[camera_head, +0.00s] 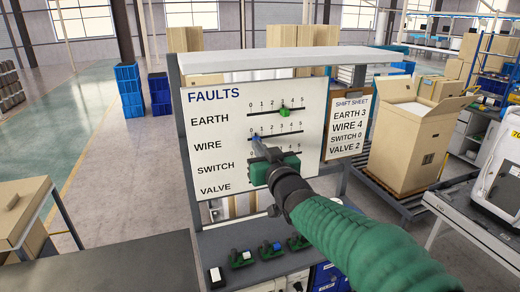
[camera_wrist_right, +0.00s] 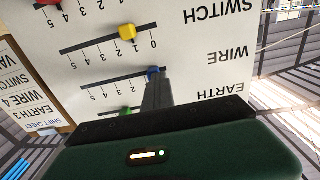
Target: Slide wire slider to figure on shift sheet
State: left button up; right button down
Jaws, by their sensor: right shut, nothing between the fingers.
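The FAULTS board (camera_head: 222,140) carries rows for EARTH, WIRE, SWITCH and VALVE, each with a numbered scale. The blue wire slider (camera_head: 253,138) is at about 0, the left end of its scale. It also shows in the right wrist view (camera_wrist_right: 153,71), where the board appears upside down. The shift sheet (camera_head: 348,125) right of the board reads EARTH 3, WIRE 4, SWITCH 0, VALVE 2. My right gripper (camera_head: 257,146) is shut and empty, its tips right at the blue slider; whether they touch it I cannot tell. My left gripper is not in view.
The green earth slider (camera_head: 284,112) is at about 3. The yellow switch slider (camera_wrist_right: 127,32) is near 1, and a red slider (camera_wrist_right: 47,2) is at the picture's edge. A worktop (camera_head: 250,268) with small switches is below the board; an open carton (camera_head: 405,145) stands right.

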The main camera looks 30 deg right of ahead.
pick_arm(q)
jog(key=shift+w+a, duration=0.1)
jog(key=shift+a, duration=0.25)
pick_arm(e)
jog(key=shift+w+a+f, duration=0.1)
jog(key=shift+a+f, duration=0.15)
jog(key=shift+a, duration=0.1)
jog(key=shift+d, duration=0.1)
jog(key=c, duration=1.6)
grip_release()
jog(key=shift+d+f, duration=0.1)
jog(key=shift+d, duration=0.1)
jog(key=shift+o, duration=1.4)
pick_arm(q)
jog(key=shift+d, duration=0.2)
pick_arm(e)
jog(key=shift+a, duration=0.1)
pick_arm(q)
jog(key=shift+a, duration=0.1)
